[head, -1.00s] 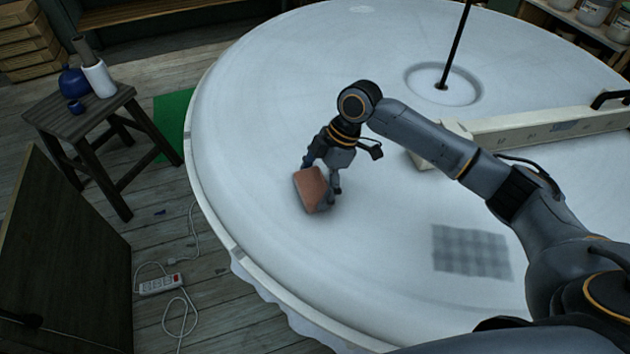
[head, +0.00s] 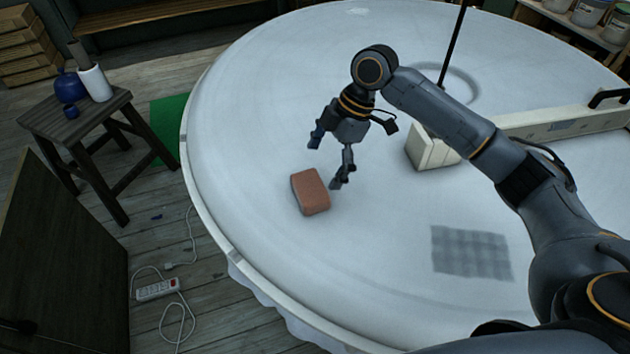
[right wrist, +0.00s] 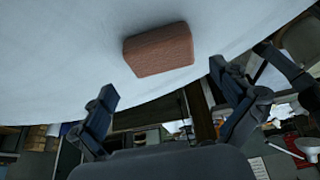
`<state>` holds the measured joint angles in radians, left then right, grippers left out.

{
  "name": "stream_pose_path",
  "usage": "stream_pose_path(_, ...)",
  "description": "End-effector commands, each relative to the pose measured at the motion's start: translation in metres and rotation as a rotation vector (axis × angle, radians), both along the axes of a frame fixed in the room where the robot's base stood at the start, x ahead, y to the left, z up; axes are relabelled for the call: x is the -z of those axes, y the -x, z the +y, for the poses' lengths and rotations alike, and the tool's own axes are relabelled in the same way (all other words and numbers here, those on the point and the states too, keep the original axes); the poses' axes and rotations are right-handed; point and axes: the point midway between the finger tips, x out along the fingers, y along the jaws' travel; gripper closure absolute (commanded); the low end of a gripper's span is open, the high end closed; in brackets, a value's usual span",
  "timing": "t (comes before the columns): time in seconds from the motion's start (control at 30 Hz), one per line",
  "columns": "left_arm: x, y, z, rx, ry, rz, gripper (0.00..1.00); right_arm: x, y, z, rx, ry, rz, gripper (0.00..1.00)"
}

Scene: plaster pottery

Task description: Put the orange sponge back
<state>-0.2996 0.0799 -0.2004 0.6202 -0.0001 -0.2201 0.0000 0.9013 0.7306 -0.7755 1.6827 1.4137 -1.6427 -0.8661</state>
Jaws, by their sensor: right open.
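The orange sponge (head: 310,192) lies on the round white plaster table (head: 265,130), left of its middle. It also shows in the right wrist view (right wrist: 158,49), beyond the fingertips and clear of them. My right gripper (head: 328,160) is open and empty, above and just right of the sponge in the head view. In the right wrist view its two fingers (right wrist: 168,95) are spread wide with a gap between them. My left gripper is not in view.
A grey checked patch (head: 471,252) marks the table at the lower right. A long cream beam (head: 530,128) and a dark rod (head: 455,45) stand behind my right arm. A wooden stool (head: 75,122) with blue and white vessels stands left. The table around the sponge is clear.

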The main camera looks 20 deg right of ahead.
Motion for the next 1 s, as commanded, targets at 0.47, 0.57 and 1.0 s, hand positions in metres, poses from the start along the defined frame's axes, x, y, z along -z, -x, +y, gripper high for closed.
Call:
stream_pose_path(0.47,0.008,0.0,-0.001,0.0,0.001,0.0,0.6,-0.05,0.0,-0.021,0.0,-0.001,0.002,0.0)
stream_pose_path(0.57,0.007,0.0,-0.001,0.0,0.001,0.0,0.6,-0.05,0.0,-0.021,0.0,-0.001,0.002,0.0)
stream_pose_path(1.0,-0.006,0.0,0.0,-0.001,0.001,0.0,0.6,-0.064,-0.001,-0.021,0.0,-0.001,0.001,0.0)
